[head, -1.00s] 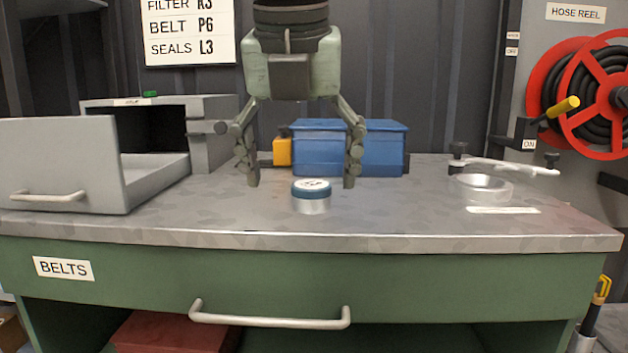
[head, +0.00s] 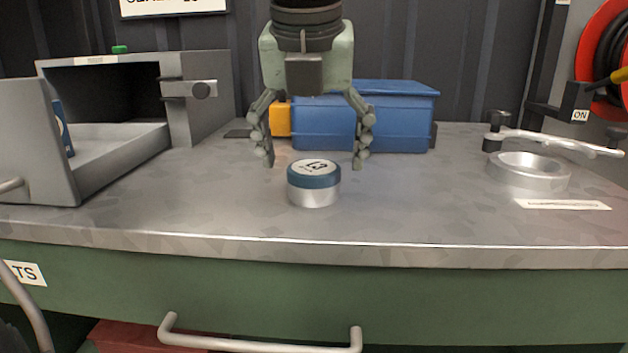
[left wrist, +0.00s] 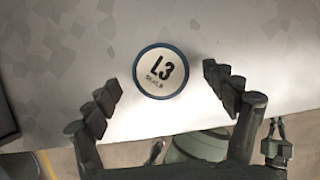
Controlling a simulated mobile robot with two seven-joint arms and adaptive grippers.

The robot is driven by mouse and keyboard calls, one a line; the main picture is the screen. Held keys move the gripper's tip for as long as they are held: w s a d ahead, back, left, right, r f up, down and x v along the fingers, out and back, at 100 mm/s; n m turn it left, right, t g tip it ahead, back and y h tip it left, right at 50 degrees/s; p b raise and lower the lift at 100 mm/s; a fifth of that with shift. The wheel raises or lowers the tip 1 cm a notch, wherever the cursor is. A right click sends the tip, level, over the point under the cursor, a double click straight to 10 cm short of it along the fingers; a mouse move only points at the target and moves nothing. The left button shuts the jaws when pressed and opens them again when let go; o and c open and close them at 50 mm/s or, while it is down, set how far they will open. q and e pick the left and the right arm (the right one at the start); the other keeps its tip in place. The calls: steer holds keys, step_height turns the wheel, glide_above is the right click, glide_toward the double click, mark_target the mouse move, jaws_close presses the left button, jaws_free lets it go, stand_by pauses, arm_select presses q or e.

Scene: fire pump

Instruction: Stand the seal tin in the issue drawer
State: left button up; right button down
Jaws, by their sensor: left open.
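The seal tin (head: 314,192), a round metal tin with a blue-rimmed lid, stands upright on the grey bench top. Its white lid reads L3 SEALS in the left wrist view (left wrist: 161,76). My left gripper (head: 313,164) is open and empty, pointing down with its fingers spread wider than the tin. In the head view the fingertips show just behind the tin's lid; no contact is seen. The issue drawer (head: 118,152), grey and pulled open, is at the left. A small dark gripper shape, probably my right gripper (left wrist: 276,135), shows low in the wrist view.
A blue bin (head: 385,118) and a yellow item (head: 281,119) stand behind the gripper. A blue-and-white item (head: 63,129) is inside the drawer by its front panel. A metal ring (head: 528,171) and a lever (head: 565,142) are at the right. The bench between drawer and tin is clear.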

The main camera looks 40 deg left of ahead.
mark_target(313, 167)
arm_select(q)
steer(key=shift+x, duration=1.55)
arm_select(e)
steer(key=shift+w+a+r, duration=0.15)
steer(key=shift+a+r, duration=0.1)
steer(key=shift+r, duration=0.05)
arm_select(q)
steer(key=shift+c, duration=0.6)
